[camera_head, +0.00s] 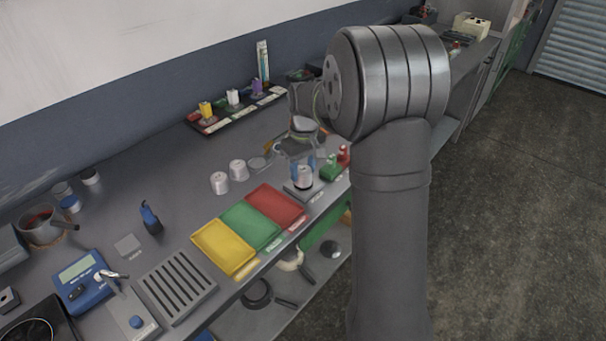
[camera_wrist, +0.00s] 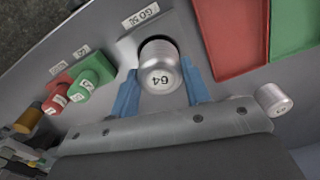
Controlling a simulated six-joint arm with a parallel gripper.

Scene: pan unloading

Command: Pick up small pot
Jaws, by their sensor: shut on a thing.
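A small silver pot (camera_wrist: 160,76) with a printed label on its top sits between the blue fingers of my gripper (camera_wrist: 160,88) in the wrist view. The gripper is shut on it, one finger on each side. In the head view the same pot (camera_head: 303,178) shows below my gripper (camera_head: 301,167), over a grey plate (camera_head: 297,191) on the bench. I cannot tell whether the pot touches the plate. Two similar silver pots, a front one (camera_head: 219,183) and a back one (camera_head: 238,169), stand upright to the left; one also shows in the wrist view (camera_wrist: 273,100).
Red (camera_head: 275,205), green (camera_head: 249,226) and yellow (camera_head: 222,246) trays lie in front of the pots. A green knobbed piece (camera_head: 330,168) and a red one (camera_head: 343,156) stand close to the right of my gripper. A dark rack (camera_head: 236,112) stands behind.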

